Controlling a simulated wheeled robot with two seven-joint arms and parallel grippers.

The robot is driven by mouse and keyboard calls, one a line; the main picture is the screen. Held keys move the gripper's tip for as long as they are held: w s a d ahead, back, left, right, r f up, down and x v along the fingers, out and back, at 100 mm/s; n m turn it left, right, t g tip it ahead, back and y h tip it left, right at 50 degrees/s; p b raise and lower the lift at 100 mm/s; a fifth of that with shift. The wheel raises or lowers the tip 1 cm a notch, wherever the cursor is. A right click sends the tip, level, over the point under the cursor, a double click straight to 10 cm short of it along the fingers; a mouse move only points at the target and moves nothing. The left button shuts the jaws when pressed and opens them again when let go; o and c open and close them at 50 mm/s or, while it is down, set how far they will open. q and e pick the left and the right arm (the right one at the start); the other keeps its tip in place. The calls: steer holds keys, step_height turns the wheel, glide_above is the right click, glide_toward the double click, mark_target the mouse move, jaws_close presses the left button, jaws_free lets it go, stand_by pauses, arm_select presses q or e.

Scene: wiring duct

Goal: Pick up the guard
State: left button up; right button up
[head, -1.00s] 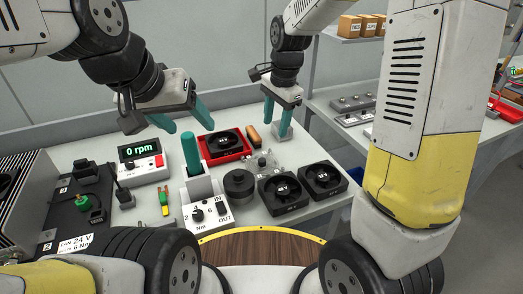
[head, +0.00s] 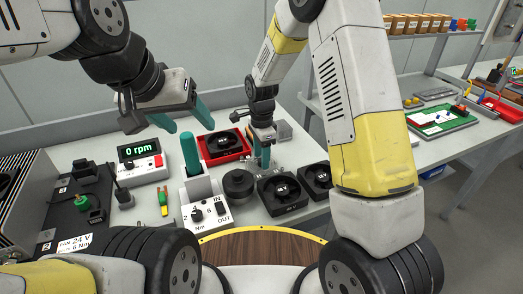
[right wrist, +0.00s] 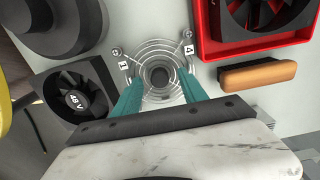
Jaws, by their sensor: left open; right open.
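The guard (right wrist: 158,45) is a round wire grille of concentric rings with corner loops, lying flat on the light table in the right wrist view. Small tags reading 1 and 4 show at its upper corners. My right gripper (right wrist: 160,84) is open, pointing down at it, with one teal finger on each side of its middle. Whether the fingers touch the wire I cannot tell. In the head view, the right gripper (head: 262,158) hides most of the guard. My left gripper (head: 182,112) is open and empty, up at the left over the table.
A red tray (right wrist: 206,50) with a fan and an orange-brown block (right wrist: 258,75) lie right of the guard. A black fan marked 48 V (right wrist: 75,98) is at its left. A dark round part (head: 238,184) and a torque control box (head: 206,213) stand nearby.

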steer(key=shift+f, duration=0.25)
jaws_close()
